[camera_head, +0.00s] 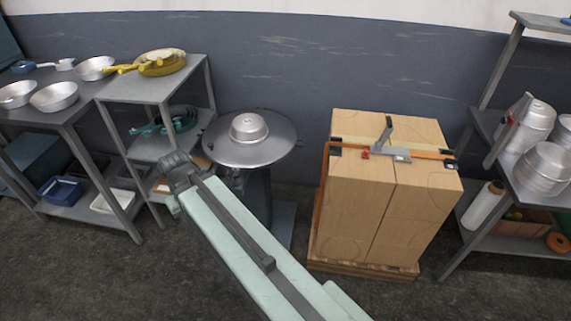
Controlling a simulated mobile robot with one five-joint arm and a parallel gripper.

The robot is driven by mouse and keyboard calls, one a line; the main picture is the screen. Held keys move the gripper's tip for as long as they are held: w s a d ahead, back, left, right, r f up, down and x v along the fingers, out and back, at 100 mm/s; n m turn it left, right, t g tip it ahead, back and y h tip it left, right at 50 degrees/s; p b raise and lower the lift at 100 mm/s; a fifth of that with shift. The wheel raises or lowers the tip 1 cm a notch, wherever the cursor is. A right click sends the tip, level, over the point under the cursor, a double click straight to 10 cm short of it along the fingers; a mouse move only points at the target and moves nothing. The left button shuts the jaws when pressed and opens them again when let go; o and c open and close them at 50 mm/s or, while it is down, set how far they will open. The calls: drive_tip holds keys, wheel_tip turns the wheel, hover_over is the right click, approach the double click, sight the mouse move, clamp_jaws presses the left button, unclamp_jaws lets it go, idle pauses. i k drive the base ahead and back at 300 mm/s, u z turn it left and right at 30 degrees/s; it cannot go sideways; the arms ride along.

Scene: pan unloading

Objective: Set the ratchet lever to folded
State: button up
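The ratchet (400,155) is a grey metal buckle on the orange strap (322,190), on top of the strapped cardboard boxes (360,205). Its lever (385,135) stands raised, nearly upright and leaning slightly right, with its tip clear above the box top. A small red part (366,154) sits at the left of the ratchet. My pale green arm reaches from the bottom middle to the upper left, away from the boxes. My gripper cannot be made out; the far end of the arm is dark and partly hidden. Nothing of mine touches the lever.
A round metal table (275,150) with a silver lid-shaped piece (249,127) stands left of the boxes. Shelves with pans (55,97) are at the left. A rack with pots (545,168) stands close at the right. The floor before the boxes is clear.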

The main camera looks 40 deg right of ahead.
sight(390, 123)
drive_tip(key=z, duration=1.75)
